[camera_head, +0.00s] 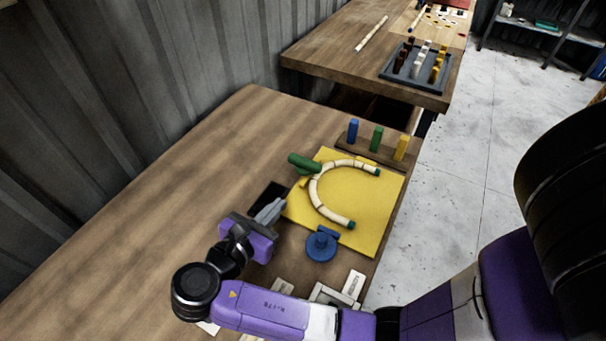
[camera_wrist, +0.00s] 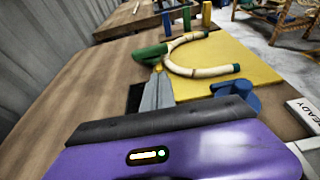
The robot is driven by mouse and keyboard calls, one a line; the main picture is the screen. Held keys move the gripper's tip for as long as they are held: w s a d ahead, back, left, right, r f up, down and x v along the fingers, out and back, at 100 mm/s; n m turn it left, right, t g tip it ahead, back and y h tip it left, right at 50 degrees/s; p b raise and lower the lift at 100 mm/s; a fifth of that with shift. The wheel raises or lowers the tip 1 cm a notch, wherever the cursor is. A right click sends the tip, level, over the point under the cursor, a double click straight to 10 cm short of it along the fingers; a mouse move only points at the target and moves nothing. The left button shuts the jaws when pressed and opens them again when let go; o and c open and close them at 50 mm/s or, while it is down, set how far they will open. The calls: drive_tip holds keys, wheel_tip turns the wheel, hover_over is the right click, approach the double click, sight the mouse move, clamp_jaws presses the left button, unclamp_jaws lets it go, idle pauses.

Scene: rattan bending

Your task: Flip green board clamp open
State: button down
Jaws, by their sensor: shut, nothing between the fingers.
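A yellow board (camera_head: 362,213) lies on the near wooden table. A bent pale rattan piece (camera_head: 318,190) with dark green ends curves in a C on it. The green clamp (camera_head: 304,164) is at the board's upper left edge, its lever lying over the outside of the bend; it also shows in the wrist view (camera_wrist: 150,53). A blue clamp (camera_head: 321,245) is at the board's lower edge. My gripper (camera_head: 281,203) is shut and empty, left of the board. In the wrist view its fingertips (camera_wrist: 158,70) point toward the green clamp and appear just short of it.
Blue, green and yellow blocks (camera_head: 376,139) stand on a rack behind the board. A black flat patch (camera_head: 267,194) lies beside the gripper. White signs (camera_head: 353,284) lie at the table's front. A second table (camera_head: 330,45) holds a grey peg tray (camera_head: 414,66). The near table's left side is clear.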

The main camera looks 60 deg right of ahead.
drive_tip(key=p, duration=0.1)
approach(311, 170)
drive_tip(key=x, duration=0.4)
drive_tip(key=shift+d+f, duration=0.2)
drive_tip(key=shift+d, duration=0.1)
drive_tip(key=shift+p+x, duration=0.3)
drive_tip(key=shift+x, duration=0.55)
